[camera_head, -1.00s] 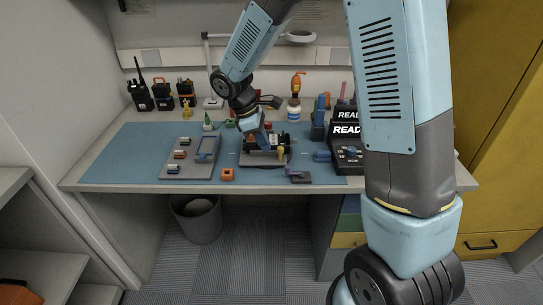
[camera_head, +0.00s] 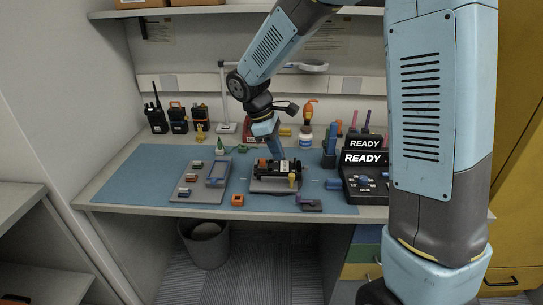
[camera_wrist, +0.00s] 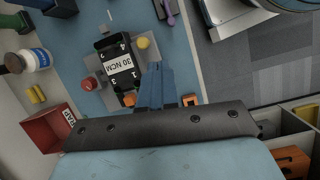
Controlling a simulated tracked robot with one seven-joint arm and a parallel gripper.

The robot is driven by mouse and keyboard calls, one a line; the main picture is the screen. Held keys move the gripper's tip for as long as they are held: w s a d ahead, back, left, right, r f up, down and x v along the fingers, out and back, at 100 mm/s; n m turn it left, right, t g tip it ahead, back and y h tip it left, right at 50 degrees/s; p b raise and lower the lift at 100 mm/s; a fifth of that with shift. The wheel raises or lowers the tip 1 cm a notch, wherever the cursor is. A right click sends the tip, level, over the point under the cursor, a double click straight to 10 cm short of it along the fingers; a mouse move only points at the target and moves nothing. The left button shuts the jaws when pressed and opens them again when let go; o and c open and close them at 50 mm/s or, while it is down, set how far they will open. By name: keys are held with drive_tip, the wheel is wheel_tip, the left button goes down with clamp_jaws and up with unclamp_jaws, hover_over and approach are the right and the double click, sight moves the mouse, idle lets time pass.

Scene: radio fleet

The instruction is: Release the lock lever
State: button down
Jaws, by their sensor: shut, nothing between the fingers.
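A black radio unit (camera_head: 276,170) lies on a grey fixture plate (camera_head: 262,187) on the blue mat. The wrist view shows the unit (camera_wrist: 120,65) with a white "30 NCM" label, a yellow knob (camera_wrist: 143,43) beside it and a red knob (camera_wrist: 89,83) on its other side. I cannot tell which part is the lock lever. My gripper (camera_head: 277,152) is shut and empty, above and behind the unit in the head view. In the wrist view its blue fingers (camera_wrist: 158,75) are together beside the unit's edge and cover part of what lies below.
A grey tray (camera_head: 207,193) with small parts is to the left. An orange block (camera_head: 237,200) and a purple-handled tool (camera_head: 310,204) lie near the front edge. A black READY console (camera_head: 365,175) stands right; a red bin (camera_wrist: 45,135) and bottle (camera_head: 305,137) stand behind.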

drive_tip(key=s+d+r+m+t+y, duration=0.2)
drive_tip(key=s+d+r+m, duration=0.5)
drive_tip(key=s+d+r, duration=0.4)
drive_tip(key=s+d+r+m+t+y, duration=0.2)
drive_tip(key=s+d+r+m+t, duration=0.2)
drive_tip(key=s+m, duration=0.3)
drive_tip(key=shift+s+d+r+m, duration=0.3)
drive_tip(key=shift+s+d+r, duration=0.25)
drive_tip(key=shift+s, duration=1.4)
drive_tip(key=shift+a, duration=0.1)
